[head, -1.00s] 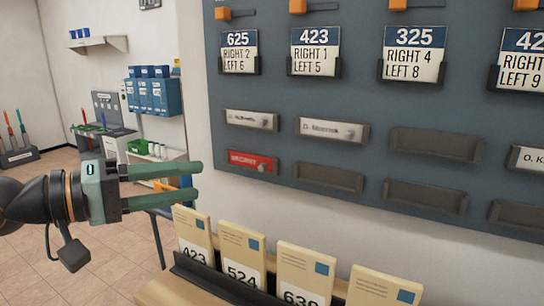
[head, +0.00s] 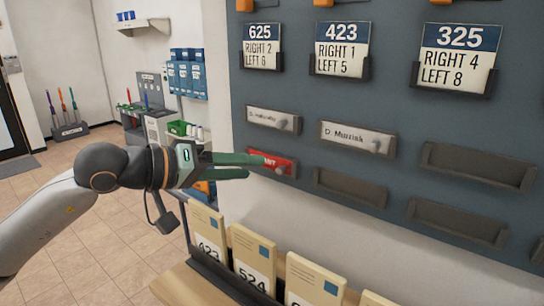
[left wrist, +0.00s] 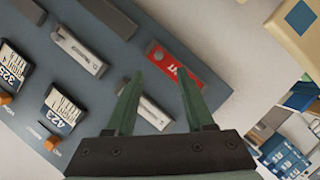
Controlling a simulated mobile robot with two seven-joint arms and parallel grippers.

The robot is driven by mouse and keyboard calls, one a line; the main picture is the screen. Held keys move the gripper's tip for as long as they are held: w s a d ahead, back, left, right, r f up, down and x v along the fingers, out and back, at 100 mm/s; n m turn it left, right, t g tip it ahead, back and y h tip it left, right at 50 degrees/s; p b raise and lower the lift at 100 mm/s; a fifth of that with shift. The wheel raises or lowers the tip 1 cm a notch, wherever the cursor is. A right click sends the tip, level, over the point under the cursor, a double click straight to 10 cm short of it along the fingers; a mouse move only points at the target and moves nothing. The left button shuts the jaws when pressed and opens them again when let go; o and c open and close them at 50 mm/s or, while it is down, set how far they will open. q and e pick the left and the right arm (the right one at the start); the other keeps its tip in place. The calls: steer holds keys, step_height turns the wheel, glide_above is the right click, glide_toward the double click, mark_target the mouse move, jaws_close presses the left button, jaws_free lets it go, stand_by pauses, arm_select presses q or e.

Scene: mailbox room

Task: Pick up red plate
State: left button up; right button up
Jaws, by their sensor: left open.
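The red plate (head: 288,164) sits in a slot on the grey-blue board, with white lettering and a small grey knob. In the head view my left gripper (head: 255,166) points right at it, and a green finger covers its left part. In the left wrist view the red plate (left wrist: 172,64) lies beyond the open green fingers (left wrist: 160,76), its lower right end near the right fingertip. The jaws are open and nothing is held. Contact with the plate cannot be told. My right gripper is out of view.
White name plates (head: 357,138) fill slots above, and empty slots (head: 350,191) lie to the right. Number cards (head: 344,45) hang higher on the board. Cream envelopes (head: 253,258) stand in a rack on the wooden ledge (head: 190,286) below.

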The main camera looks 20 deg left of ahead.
mark_target(278, 171)
arm_select(q)
steer(key=p+x, duration=0.1)
steer(key=x, duration=0.4)
steer(key=shift+s+d+f+p, duration=0.1)
steer(key=shift+s+d+p, duration=0.15)
steer(key=shift+p, duration=0.15)
steer(key=shift+w+d+f, duration=0.25)
steer(key=shift+w, duration=0.2)
steer(key=shift+c, duration=0.3)
jaws_close()
